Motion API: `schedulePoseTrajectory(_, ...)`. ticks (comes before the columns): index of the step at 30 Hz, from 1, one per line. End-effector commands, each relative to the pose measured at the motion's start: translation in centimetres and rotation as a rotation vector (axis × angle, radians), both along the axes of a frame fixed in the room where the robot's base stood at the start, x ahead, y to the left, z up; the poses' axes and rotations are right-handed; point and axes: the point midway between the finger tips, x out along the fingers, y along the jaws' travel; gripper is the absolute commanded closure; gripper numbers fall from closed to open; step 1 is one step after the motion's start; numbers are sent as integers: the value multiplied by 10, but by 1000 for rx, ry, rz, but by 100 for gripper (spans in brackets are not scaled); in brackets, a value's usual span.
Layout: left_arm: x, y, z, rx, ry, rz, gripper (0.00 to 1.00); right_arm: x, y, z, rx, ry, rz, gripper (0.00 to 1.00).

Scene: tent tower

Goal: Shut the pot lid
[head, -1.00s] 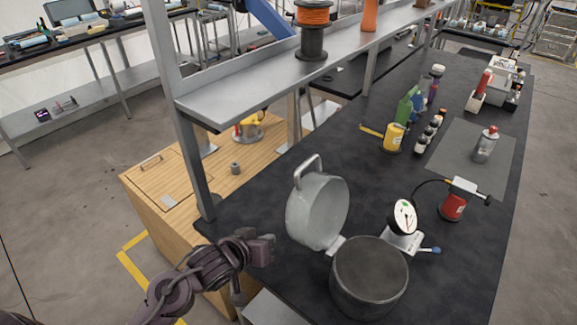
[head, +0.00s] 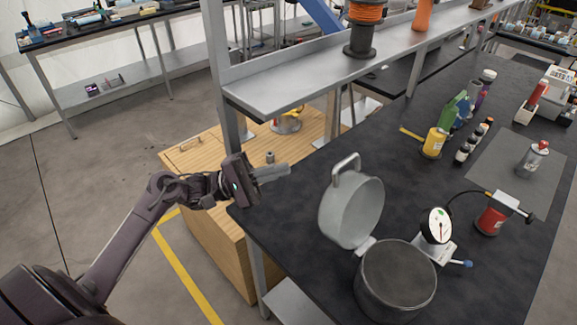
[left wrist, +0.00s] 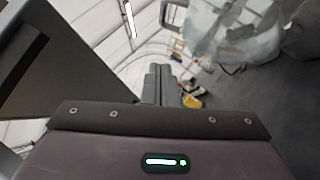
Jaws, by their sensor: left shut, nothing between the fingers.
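A grey pot (head: 396,284) stands on the near part of the dark table in the head view. Its lid (head: 352,210) is hinged at the pot's left side and stands open, nearly upright, with a loop handle (head: 345,167) at its top. My left gripper (head: 284,170) is left of the lid, near the table's left corner, apart from the lid. Its fingers are together and empty; they also show in the left wrist view (left wrist: 160,85). My right gripper is in neither view.
A white dial gauge (head: 437,226) stands right of the pot, close to it. A metal shelf (head: 300,82) on an upright post runs above the table's left side. A wooden cabinet (head: 205,160) is behind my left gripper. The table between gripper and lid is clear.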

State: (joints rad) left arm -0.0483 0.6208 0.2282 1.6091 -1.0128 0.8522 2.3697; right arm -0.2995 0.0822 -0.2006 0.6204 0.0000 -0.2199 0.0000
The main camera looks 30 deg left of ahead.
Motion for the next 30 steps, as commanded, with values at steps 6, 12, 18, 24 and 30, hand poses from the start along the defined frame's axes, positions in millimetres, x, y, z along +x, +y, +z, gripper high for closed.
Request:
schedulePoseTrajectory(6, 22, -40, 21, -1, -4, 0, 100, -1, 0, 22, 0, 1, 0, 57)
schedulePoseTrajectory(12, 34, -74, 35, 1, -1, -1, 100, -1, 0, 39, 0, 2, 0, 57)
schedulePoseTrajectory(18, 26, -93, 44, 2, -2, 2, 100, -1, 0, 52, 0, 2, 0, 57)
schedulePoseTrajectory(24, 23, -100, 44, 3, -1, 2, 100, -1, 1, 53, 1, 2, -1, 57)
schedulePoseTrajectory(30, 24, -99, 44, 3, -1, 2, 100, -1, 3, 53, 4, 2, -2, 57)
